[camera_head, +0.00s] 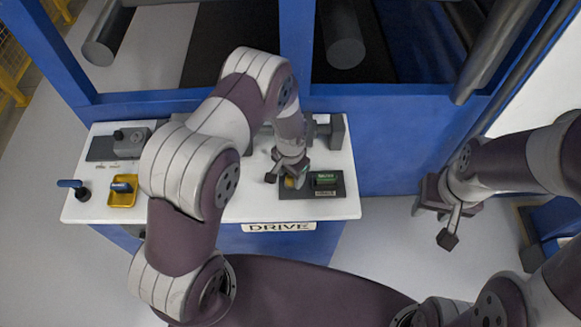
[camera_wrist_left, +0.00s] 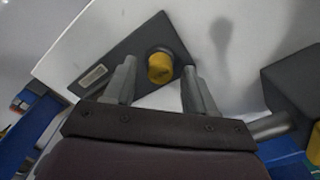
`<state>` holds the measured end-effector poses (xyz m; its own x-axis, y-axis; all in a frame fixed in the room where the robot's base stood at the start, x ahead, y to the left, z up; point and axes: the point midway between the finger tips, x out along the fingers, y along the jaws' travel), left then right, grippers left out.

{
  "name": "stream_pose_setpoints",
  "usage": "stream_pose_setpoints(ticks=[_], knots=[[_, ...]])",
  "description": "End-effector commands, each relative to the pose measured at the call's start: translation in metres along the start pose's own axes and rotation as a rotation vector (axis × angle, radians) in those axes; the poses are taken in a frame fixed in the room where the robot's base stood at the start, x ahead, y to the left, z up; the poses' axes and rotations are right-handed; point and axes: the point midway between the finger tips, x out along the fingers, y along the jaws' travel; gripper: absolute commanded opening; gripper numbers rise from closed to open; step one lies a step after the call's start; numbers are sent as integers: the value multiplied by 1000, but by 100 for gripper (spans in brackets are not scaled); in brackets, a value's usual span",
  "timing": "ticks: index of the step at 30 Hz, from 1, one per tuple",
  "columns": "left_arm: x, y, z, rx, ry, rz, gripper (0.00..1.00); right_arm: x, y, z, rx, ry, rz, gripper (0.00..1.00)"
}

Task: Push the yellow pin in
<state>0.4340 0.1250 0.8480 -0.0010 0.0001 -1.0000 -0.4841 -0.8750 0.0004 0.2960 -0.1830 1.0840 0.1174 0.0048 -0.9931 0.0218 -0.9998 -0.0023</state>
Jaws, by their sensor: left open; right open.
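The yellow pin (camera_head: 296,183) sits upright in a dark plate (camera_head: 298,193) on the white table, beside a green part. In the left wrist view the yellow pin (camera_wrist_left: 161,68) shows a round top on a darker collar, rising from the dark plate (camera_wrist_left: 110,62). My left gripper (camera_head: 288,175) is open over the plate. Its fingers stand on either side of the yellow pin in the wrist view, with gaps showing. I cannot tell how high they are above the plate. My right gripper (camera_head: 433,225) is open and empty, off the table to the right.
The green part (camera_head: 325,179) is close to the right of my left gripper. A yellow tray (camera_head: 123,202) and a blue-handled lever (camera_head: 72,184) are at the table's left. A blue frame (camera_head: 390,145) with rollers (camera_head: 343,45) stands behind. My left arm hides the table's middle.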

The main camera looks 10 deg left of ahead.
Motion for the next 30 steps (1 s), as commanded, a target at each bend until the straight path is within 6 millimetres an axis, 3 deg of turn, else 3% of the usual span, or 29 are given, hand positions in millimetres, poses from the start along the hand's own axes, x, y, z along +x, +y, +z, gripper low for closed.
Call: stream_pose_setpoints(ticks=[9,15,30], knots=[[-75,0,-1,0,5,-2,56,13,0,2,0,0,0,43],[-111,0,0,0,2,-1,56,17,0,2,0,0,0,43],[-120,0,0,0,0,0,56,17,0,2,0,0,0,43]])
